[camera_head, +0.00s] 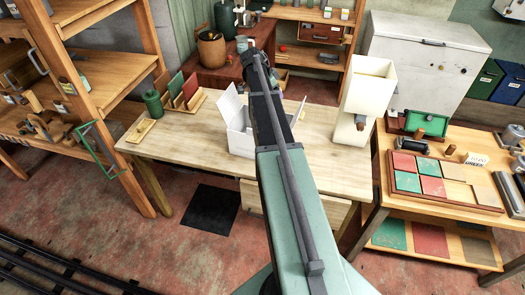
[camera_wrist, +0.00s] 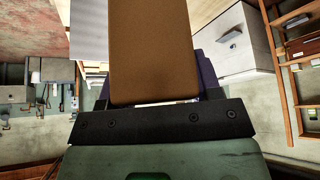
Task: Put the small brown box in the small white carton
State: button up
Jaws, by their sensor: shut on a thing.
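The small brown box (camera_wrist: 155,50) fills the upper middle of the wrist view. My gripper (camera_wrist: 155,112) is shut on it, with the dark fingers along its sides. In the head view my own arm hides the box and the gripper fingers. The small white carton (camera_head: 236,128) stands on the wooden table, its flaps up and spread. My arm crosses in front of it and hides its middle and most of its inside. I cannot tell how high the box is above the table.
The light wooden table (camera_head: 180,145) is mostly bare left of the carton. A rack with green and red panels (camera_head: 184,92) stands at its back left. A tall cream hopper (camera_head: 368,85) stands right of the carton. A side table with coloured tiles (camera_head: 432,187) is farther right.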

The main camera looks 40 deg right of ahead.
jog(key=shift+n, duration=0.5)
jog(key=w+d+f+b, duration=0.1)
jog(key=f+b, duration=0.6)
jog(key=f, duration=0.1)
jog(key=w+d+f+b, duration=0.1)
jog(key=f+b, duration=0.7)
jog(key=w+f+b, duration=0.1)
jog(key=f+b, duration=0.7)
jog(key=shift+w+d, duration=0.15)
jog(key=shift+d, duration=0.25)
jog(key=shift+r+p, duration=0.3)
jog(key=shift+p, duration=0.05)
jog(key=shift+f, duration=0.25)
jog(key=o, duration=0.8)
jog(key=shift+o, duration=0.2)
jog(key=p+v, duration=1)
jog(key=v, duration=0.2)
jog(key=shift+r, duration=0.25)
